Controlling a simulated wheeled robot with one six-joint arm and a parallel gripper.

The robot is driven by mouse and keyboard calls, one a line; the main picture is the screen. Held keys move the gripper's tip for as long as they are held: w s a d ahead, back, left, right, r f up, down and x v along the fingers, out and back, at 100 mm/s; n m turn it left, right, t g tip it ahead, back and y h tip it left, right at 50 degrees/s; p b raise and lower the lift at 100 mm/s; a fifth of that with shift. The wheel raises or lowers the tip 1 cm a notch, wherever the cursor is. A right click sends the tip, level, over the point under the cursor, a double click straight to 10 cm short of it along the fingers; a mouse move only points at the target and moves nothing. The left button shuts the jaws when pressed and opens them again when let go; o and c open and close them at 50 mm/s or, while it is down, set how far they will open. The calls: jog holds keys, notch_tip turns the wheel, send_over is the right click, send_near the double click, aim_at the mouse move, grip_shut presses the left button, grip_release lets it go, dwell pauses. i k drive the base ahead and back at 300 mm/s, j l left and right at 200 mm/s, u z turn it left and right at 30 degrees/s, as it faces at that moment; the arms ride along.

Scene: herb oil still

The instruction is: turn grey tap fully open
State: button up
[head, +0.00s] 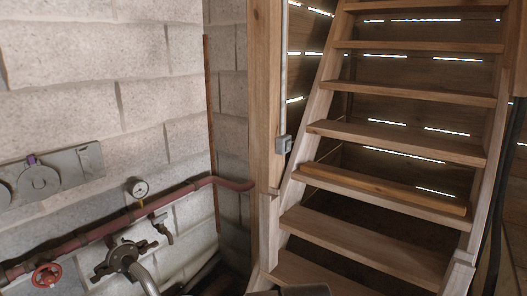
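A small grey tap (161,226) hangs from the dark red pipe on the left wall, just right of and below the dial gauge. It is too small to tell how far its handle is turned. A larger grey round fitting (122,258) with side lugs sits below it, with a bent grey pipe coming out toward the bottom edge. I cannot tell for sure which of the two is the tap meant. My gripper's fingers do not show. A dark grey shape at the bottom edge may be part of my arm.
A dial gauge (138,188) stands on the red pipe (88,237). A red handwheel (47,275) is at lower left. A grey panel (75,170) with round parts is on the block wall. Wooden stairs (395,142) and a post (266,95) fill the right side.

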aim_at(159, 220)
jog(key=k+j, duration=0.1)
jog(key=i+j, duration=0.4)
jog(key=j, duration=0.15)
jog(key=i+j, duration=0.4)
jog(key=j, duration=0.15)
jog(key=k+u, duration=0.05)
